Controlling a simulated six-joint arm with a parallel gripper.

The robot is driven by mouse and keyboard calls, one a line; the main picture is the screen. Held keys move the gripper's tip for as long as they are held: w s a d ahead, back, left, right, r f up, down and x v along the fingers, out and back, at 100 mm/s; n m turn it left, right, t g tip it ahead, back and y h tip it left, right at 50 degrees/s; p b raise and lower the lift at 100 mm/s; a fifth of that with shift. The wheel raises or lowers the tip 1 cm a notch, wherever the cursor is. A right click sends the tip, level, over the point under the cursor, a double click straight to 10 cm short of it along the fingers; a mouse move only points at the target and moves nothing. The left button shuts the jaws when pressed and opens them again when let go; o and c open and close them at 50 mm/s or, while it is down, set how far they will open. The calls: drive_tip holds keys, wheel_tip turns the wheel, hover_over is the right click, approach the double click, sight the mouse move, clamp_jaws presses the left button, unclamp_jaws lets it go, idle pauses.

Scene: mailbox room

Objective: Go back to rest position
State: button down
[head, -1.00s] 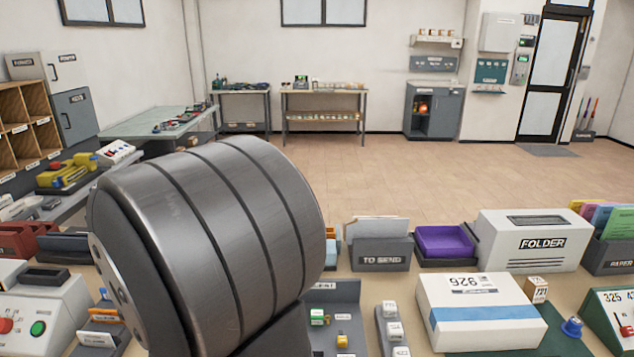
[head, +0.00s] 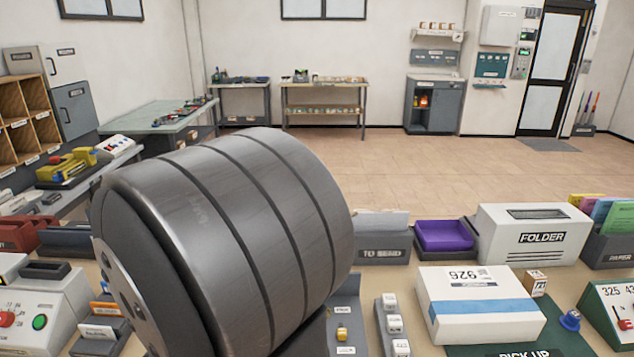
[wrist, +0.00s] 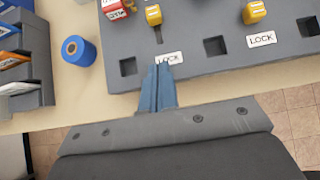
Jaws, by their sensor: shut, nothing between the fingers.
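My gripper (wrist: 158,88) shows in the wrist view with its two blue-grey fingers pressed together and nothing between them. In the head view my large grey arm link fills the lower left middle, and the gripper itself is hidden.
A blue spool (wrist: 78,50) stands left of the panel, by a grey sorter (wrist: 30,75). The head view shows a white parcel (head: 478,305), a FOLDER machine (head: 535,237), a purple tray (head: 445,236) and a TO SEND holder (head: 382,250) to the right.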

drive_tip(key=x, duration=0.5)
drive_tip(key=shift+w, duration=0.15)
drive_tip(key=s, duration=0.5)
drive_tip(key=shift+a+r, duration=0.1)
drive_tip(key=shift+r, duration=0.3)
drive_tip(key=a+v, duration=0.1)
drive_tip(key=v, duration=0.8)
drive_tip(key=shift+w+r, duration=0.25)
drive_tip(key=shift+a, duration=0.1)
